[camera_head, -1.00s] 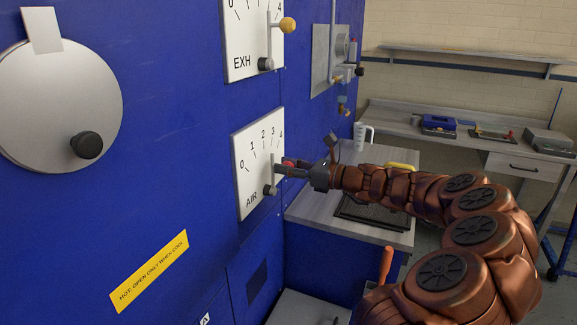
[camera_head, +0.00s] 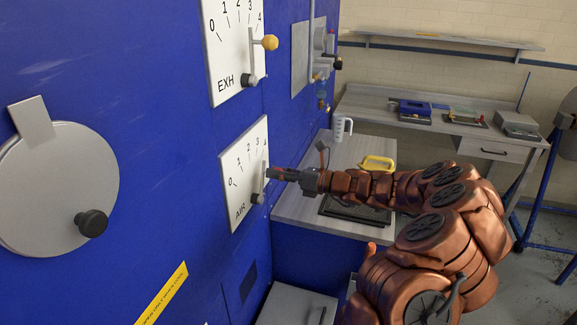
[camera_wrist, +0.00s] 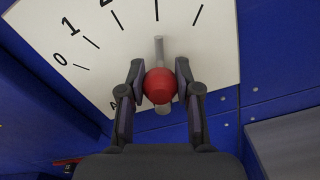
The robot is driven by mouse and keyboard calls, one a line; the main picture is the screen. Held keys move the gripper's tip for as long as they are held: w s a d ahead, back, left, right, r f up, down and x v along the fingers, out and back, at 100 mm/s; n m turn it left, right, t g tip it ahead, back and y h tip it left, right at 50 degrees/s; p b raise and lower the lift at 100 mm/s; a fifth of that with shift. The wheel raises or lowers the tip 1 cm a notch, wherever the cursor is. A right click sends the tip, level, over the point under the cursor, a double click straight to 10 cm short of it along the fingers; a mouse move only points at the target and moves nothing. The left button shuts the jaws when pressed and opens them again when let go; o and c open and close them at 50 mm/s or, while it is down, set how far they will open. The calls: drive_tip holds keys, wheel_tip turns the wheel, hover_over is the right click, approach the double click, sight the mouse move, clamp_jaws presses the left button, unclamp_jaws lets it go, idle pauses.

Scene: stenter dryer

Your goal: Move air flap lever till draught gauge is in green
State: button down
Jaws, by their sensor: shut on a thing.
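The air flap lever (camera_wrist: 158,48) is a grey bar on the white AIR plate (camera_head: 233,160), which is marked 0 to 4. In the wrist view it stands nearly upright, pointing about at the mark for 3. Its red knob (camera_wrist: 160,86) sits between the two fingers of my gripper (camera_wrist: 160,90), which is shut on it. In the head view my gripper (camera_head: 272,174) reaches the plate from the right and hides the knob. I cannot make out a draught gauge with a green zone in these frames.
Above is the EXH plate (camera_head: 222,50) with a yellow-knobbed lever (camera_head: 269,42). A round grey cover (camera_head: 55,185) is on the blue panel at left. A bench (camera_head: 298,205) with a white jug (camera_head: 342,128) and a yellow-handled thing (camera_head: 377,163) stands behind my arm.

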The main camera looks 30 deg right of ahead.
drive_tip(key=c, duration=0.8)
unclamp_jaws()
drive_tip(key=shift+d, duration=0.1)
drive_tip(key=v, duration=1.2)
